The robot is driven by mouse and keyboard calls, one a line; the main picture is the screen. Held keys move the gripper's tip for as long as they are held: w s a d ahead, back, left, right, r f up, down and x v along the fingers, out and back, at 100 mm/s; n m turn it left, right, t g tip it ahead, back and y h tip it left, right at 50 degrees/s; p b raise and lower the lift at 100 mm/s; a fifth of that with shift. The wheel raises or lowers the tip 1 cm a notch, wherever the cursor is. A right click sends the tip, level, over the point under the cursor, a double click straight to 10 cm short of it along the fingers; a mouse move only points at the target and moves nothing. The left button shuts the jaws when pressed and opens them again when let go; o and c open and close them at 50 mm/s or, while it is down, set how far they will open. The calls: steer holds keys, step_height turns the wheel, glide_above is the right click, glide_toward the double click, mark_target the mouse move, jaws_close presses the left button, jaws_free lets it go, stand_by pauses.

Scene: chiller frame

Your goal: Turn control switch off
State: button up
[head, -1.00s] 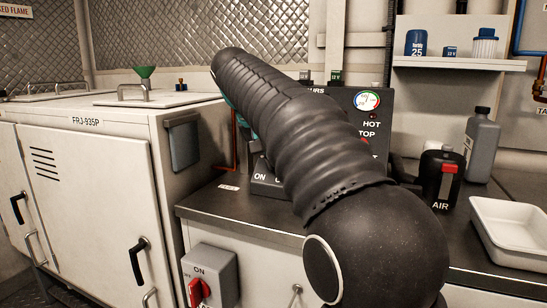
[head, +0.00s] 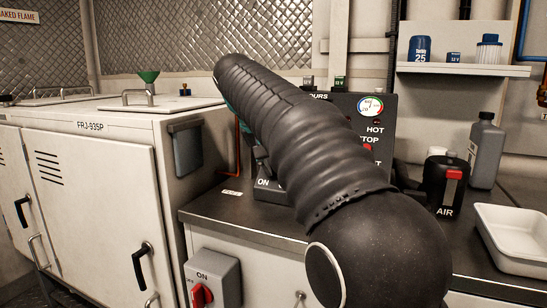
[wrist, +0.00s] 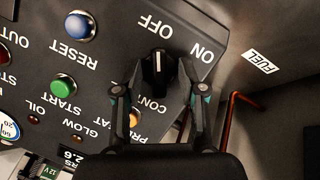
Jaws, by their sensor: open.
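The control switch (wrist: 157,72) is a black round knob with a white mark on the dark control panel (wrist: 110,18). The wrist view shows the panel upside down, with OFF above the knob and ON to its upper right. The white mark stands upright in that view, toward the OFF lettering. My gripper (wrist: 160,90) is open, one finger on each side of the knob, with visible gaps. I cannot tell how deep the fingertips reach. In the head view my arm covers the knob and most of my gripper; the panel (head: 391,103) shows behind it.
A blue RESET button (wrist: 80,26) and a green START button (wrist: 63,88) are near the knob. An orange pipe (wrist: 232,100) runs beside the panel. A red rotary switch (head: 201,295) is on the cabinet front. A black AIR canister (head: 446,185) and white tray (head: 515,236) stand right.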

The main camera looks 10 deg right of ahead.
steer(key=v, duration=1.2)
